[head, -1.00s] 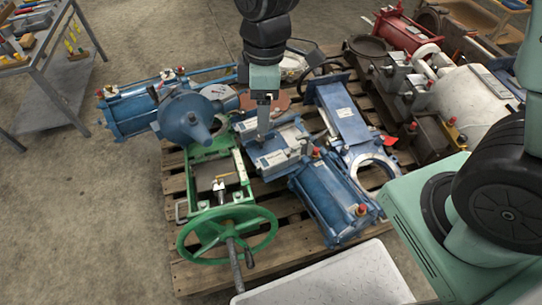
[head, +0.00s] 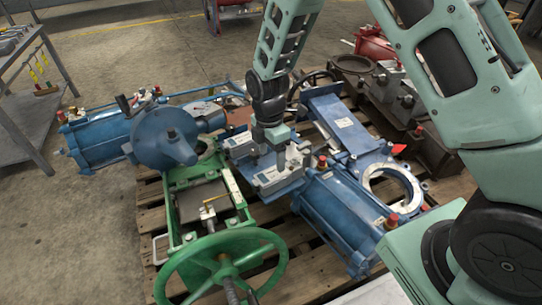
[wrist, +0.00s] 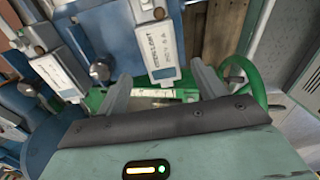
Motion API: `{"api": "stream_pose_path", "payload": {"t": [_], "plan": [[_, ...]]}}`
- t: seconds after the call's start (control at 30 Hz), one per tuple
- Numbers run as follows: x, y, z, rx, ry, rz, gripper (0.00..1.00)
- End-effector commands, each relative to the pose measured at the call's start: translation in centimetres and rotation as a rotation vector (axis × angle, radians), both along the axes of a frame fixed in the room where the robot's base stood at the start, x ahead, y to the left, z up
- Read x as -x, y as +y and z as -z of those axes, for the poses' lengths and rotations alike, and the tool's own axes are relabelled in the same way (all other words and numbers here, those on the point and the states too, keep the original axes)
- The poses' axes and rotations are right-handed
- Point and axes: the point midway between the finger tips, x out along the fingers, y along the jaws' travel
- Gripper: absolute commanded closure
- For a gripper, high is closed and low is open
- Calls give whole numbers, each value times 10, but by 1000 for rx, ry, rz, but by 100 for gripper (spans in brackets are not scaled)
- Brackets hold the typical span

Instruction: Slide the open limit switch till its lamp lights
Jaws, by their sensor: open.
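A pale grey-white switch box with a printed label (wrist: 156,45) sits on a blue mounting in the wrist view, its lower end between my fingertips. A second labelled box (wrist: 58,76) is to its left. The print is too small to tell surely which is the open limit switch. In the head view the grey boxes (head: 270,178) are on the blue actuator beside the green valve frame. My gripper (head: 281,160) points down over them; in the wrist view my gripper (wrist: 161,73) is open, one finger each side of the box. I cannot make out a lit switch lamp.
A green valve frame with a handwheel (head: 222,262) stands left and in front. A blue cylinder (head: 340,215) lies close on the right, and a blue round actuator (head: 165,140) on the left. All sit on a wooden pallet (head: 305,285). Bare floor (head: 60,230) is at left.

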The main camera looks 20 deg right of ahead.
Motion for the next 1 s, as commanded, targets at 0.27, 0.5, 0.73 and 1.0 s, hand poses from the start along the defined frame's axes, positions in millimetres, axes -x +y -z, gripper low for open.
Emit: {"api": "stream_pose_path", "payload": {"t": [0.27,0.5,0.73,1.0], "plan": [[2,0,25,0,0,2,31],[4,-1,48,0,1,1,31],[6,-1,66,1,2,3,31],[8,-1,87,0,1,2,31]]}}
